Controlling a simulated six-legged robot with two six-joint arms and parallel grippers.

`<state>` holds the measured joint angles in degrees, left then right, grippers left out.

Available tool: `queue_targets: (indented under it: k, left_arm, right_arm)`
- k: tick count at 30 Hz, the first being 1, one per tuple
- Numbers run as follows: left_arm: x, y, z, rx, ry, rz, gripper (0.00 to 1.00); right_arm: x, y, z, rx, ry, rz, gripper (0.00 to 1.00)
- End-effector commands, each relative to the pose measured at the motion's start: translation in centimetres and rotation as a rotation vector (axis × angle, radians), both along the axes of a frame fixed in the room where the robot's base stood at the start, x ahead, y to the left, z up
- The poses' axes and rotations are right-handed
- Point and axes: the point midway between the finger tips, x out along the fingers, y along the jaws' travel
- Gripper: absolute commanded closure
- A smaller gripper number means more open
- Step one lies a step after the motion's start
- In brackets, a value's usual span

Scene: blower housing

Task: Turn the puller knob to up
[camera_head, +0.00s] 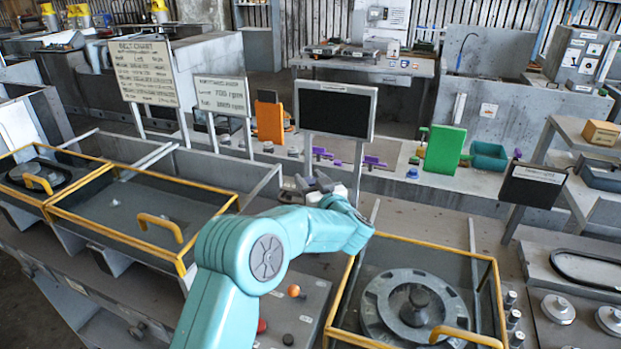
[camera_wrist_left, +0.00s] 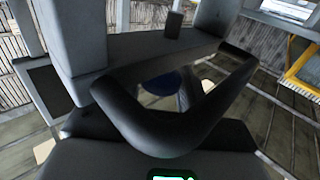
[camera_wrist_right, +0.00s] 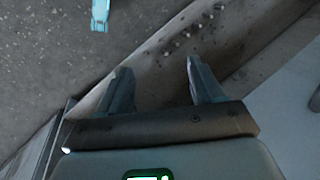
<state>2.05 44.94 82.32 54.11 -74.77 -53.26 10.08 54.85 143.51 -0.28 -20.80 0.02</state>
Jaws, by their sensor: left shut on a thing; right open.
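My left gripper (camera_head: 318,187) is at the end of the teal arm, over the bench strip in front of the black screen. Its jaws are shut on what appears to be the puller knob, mostly hidden in the head view. In the left wrist view a dark, bent V-shaped bar (camera_wrist_left: 165,140) lies across the gripper, with a dark blue round piece (camera_wrist_left: 160,84) behind it. I cannot tell which way the knob points. My right gripper (camera_wrist_right: 155,78) is open and empty above a grey surface; it does not show in the head view.
A black screen (camera_head: 336,108), orange panel (camera_head: 270,122) and green panel (camera_head: 445,150) stand behind. An orange knob (camera_head: 293,291) sits near my arm.

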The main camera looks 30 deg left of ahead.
Motion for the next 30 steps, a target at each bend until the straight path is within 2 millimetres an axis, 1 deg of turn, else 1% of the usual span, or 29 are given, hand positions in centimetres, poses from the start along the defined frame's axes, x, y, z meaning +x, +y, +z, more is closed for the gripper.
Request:
queue_targets:
  k: [14, 15, 16, 17, 26, 29, 30]
  left_arm:
    - [0.0, 0.1, 0.1, 0.001, -0.003, 0.018, 0.85]
    - [0.0, 0.1, 0.1, 0.001, -0.003, 0.018, 0.51]
    - [0.0, 0.1, 0.1, 0.001, -0.003, 0.018, 0.41]
    - [0.0, 0.1, 0.1, 0.001, -0.003, 0.018, 0.33]
    - [0.0, 0.0, 0.2, 0.001, -0.003, 0.017, 0.33]
    - [0.0, 0.0, 1.0, 0.001, -0.004, 0.016, 0.33]
    - [0.0, 0.0, 1.7, 0.0, -0.006, 0.016, 0.33]
  right_arm:
    - [0.0, 0.0, 0.1, 0.0, 0.0, 0.0, 0.33]
    - [0.0, 0.0, 0.1, 0.0, 0.0, 0.0, 0.33]
    - [0.0, 0.0, 0.1, 0.0, 0.0, 0.0, 0.33]
    - [0.0, 0.0, 0.1, 0.0, 0.0, 0.0, 0.33]
    - [0.0, 0.0, 0.1, 0.0, 0.0, 0.0, 0.33]
    - [0.0, 0.0, 0.0, 0.0, 0.0, 0.0, 0.33]
    - [0.0, 0.0, 0.0, 0.0, 0.0, 0.0, 0.33]
